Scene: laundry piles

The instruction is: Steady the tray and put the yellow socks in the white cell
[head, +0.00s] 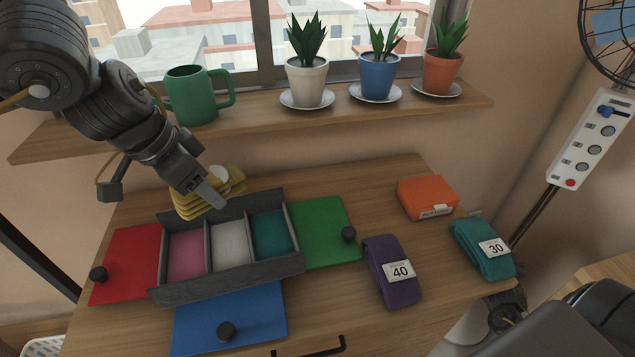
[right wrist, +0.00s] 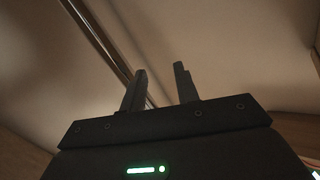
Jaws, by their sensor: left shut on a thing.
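The dark grey tray (head: 228,283) lies on the desk with three cells: pink at left, the white cell (head: 230,243) in the middle, teal at right. The white cell looks empty. The yellow socks (head: 187,204), a folded bundle with a pale label, lie just behind the tray, partly hidden by my left gripper. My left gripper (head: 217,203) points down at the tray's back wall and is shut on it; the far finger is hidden. My right gripper (right wrist: 161,72) shows in the right wrist view with its fingers apart and nothing between them.
Red (head: 125,262), green (head: 322,228) and blue (head: 245,315) panels with black knobs lie around the tray. A shelf (head: 270,112) with a green mug and potted plants overhangs the back.

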